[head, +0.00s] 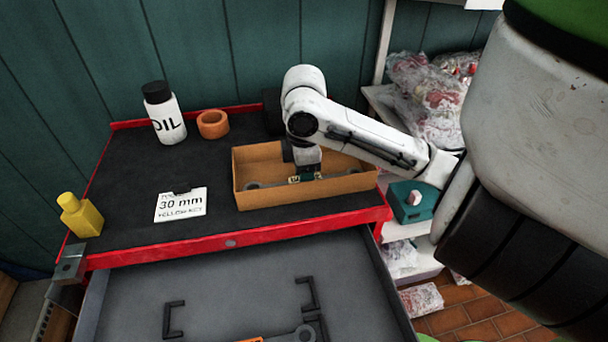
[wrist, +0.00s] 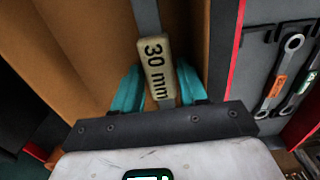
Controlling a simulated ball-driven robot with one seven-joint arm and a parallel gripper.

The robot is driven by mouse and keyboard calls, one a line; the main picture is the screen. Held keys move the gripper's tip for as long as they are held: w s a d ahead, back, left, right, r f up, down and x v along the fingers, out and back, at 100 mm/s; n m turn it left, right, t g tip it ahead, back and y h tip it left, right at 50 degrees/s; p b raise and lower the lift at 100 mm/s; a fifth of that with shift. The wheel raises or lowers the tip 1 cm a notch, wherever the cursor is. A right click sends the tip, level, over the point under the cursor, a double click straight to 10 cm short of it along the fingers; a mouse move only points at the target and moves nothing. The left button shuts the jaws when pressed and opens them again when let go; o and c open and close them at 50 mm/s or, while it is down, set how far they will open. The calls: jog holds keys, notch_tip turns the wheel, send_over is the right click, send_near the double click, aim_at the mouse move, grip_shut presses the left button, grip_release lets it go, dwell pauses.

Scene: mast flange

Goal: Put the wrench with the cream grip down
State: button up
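The wrench with the cream grip (wrist: 154,62), marked 30 mm, lies between my teal fingers in the wrist view. In the head view my gripper (head: 305,176) points down inside the open cardboard box (head: 300,194) on the red cart.
A card reading 30 mm (head: 181,204), a yellow bottle (head: 80,216), an oil bottle (head: 162,113) and an orange tape roll (head: 213,124) stand on the black cart top. Below, an open grey drawer (head: 235,275) holds other wrenches (wrist: 283,75).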

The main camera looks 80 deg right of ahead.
notch_tip(320, 180, up, 12)
jog(key=p, duration=0.2)
jog(key=shift+r, duration=0.15)
dwell(0.4)
dwell(0.5)
